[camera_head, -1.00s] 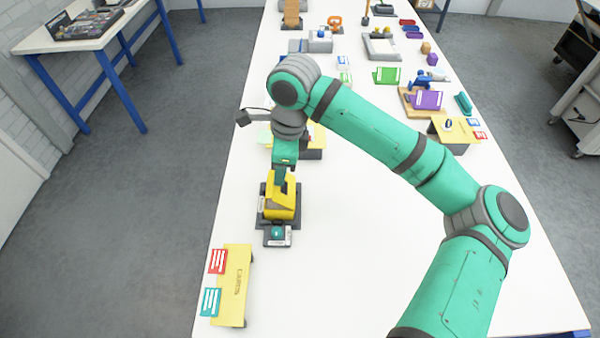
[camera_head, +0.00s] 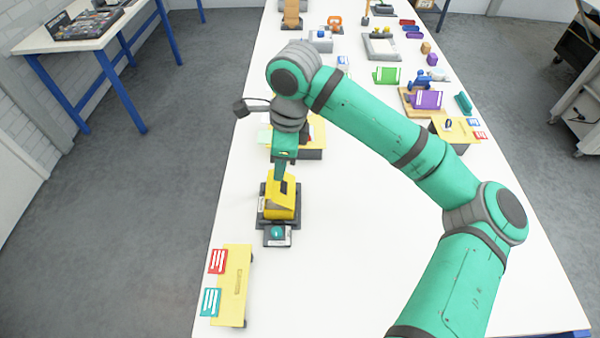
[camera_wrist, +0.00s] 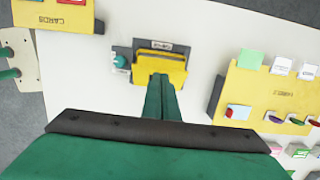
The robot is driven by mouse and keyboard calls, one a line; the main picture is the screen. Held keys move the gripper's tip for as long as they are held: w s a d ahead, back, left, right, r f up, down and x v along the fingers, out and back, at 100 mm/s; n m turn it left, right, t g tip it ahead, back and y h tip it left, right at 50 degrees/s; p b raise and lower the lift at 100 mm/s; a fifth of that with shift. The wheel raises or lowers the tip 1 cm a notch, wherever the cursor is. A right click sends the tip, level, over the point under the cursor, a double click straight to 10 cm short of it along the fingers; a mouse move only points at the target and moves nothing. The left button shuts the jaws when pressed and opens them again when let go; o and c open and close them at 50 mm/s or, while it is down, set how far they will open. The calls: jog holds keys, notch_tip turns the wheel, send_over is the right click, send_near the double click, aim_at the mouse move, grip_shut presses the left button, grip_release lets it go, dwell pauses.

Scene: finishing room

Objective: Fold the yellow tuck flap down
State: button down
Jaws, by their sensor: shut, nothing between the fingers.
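The yellow tuck flap (camera_head: 281,191) stands tilted up on a small yellow box (camera_head: 279,211) in a dark holder (camera_head: 262,222). In the wrist view the yellow box (camera_wrist: 160,70) lies just ahead of my fingertips. My gripper (camera_head: 279,178) is shut and empty, pointing down at the upper part of the flap. It also shows in the wrist view (camera_wrist: 159,80), where its tips overlap the yellow edge. I cannot tell whether the tips touch the flap. The fingers hide part of the flap.
A yellow cards board (camera_head: 236,285) with red and teal cards lies at the front left. A teal round piece (camera_head: 277,232) sits on the holder's front. Another yellow stand (camera_head: 312,141) is behind my gripper. The table's middle right is clear.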

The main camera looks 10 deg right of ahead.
aim_at(281, 186)
notch_tip(281, 186, up, 8)
dwell(0.9)
dwell(0.4)
